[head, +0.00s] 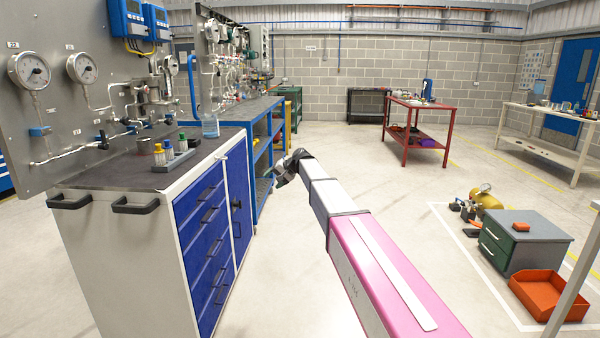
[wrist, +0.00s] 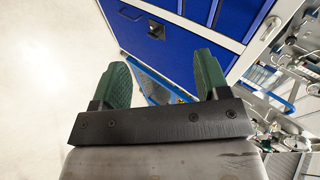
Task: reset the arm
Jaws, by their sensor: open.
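My gripper shows in the wrist view (wrist: 168,80), with its two green fingers spread apart and nothing between them. Beyond the fingers are the blue front of a cabinet and the pale floor. In the head view my arm reaches forward over the open floor, to the right of the blue-drawered cabinet (head: 205,225). The far end of the arm is dark and small there, and I cannot make out the fingers in that view.
A gauge panel (head: 75,110) stands behind the cabinet at left. A bottle (head: 210,125) and a small rack (head: 173,160) stand on top. A red bench (head: 415,103), a grey-green drawer unit (head: 525,240) and an orange bin (head: 550,293) are at right. Floor between is clear.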

